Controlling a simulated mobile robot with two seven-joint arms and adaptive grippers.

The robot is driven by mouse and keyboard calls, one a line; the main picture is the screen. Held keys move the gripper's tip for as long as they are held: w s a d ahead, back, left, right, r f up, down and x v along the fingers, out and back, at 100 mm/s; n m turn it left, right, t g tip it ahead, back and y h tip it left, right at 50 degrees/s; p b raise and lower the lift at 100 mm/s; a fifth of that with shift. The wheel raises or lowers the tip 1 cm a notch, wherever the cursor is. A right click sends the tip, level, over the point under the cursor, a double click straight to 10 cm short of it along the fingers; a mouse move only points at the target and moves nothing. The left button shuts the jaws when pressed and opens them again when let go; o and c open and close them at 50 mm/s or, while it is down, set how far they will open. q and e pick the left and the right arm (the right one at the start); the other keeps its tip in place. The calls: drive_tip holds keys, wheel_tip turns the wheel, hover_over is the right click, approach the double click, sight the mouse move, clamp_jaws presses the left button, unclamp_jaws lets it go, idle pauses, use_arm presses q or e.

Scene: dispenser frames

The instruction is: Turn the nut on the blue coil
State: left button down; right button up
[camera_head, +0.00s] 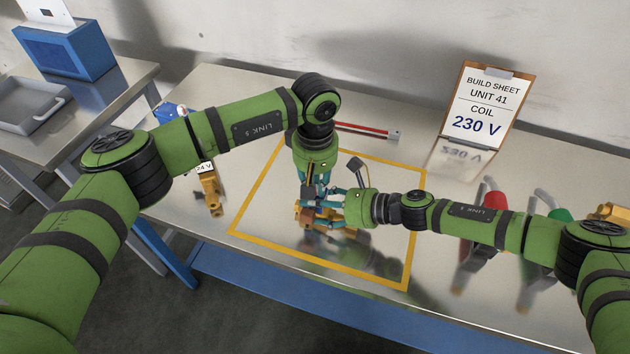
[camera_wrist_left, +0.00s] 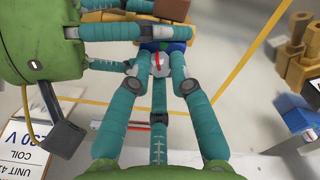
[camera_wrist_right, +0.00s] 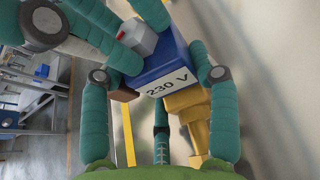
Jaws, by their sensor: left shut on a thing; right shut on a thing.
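The blue coil (camera_wrist_right: 165,65) has a white "230 V" label and sits on a brass valve body (camera_wrist_right: 188,105) in the right wrist view. A light grey nut (camera_wrist_left: 158,62) with a red mark is on top of the coil. My left gripper (camera_head: 318,203) points down from above, its fingers closed around the nut. My right gripper (camera_head: 335,215) comes in from the right, its fingers on either side of the coil, shut on it. A brown block (camera_wrist_right: 125,94) shows beside the coil. In the head view my grippers hide most of the coil and nut.
A yellow outline (camera_head: 262,255) frames the work area on the metal table. A brass valve with a "24 V" coil (camera_head: 208,188) stands left. A build sheet (camera_head: 478,108) reads 230 V. A red bar (camera_head: 362,130) lies behind.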

use_arm(q)
drive_tip(key=n, duration=0.6)
drive_tip(key=shift+a, duration=0.1)
idle(0.5)
drive_tip(key=c, duration=1.1)
unclamp_jaws()
wheel_tip(320, 180, up, 12)
drive_tip(key=shift+r, duration=0.1)
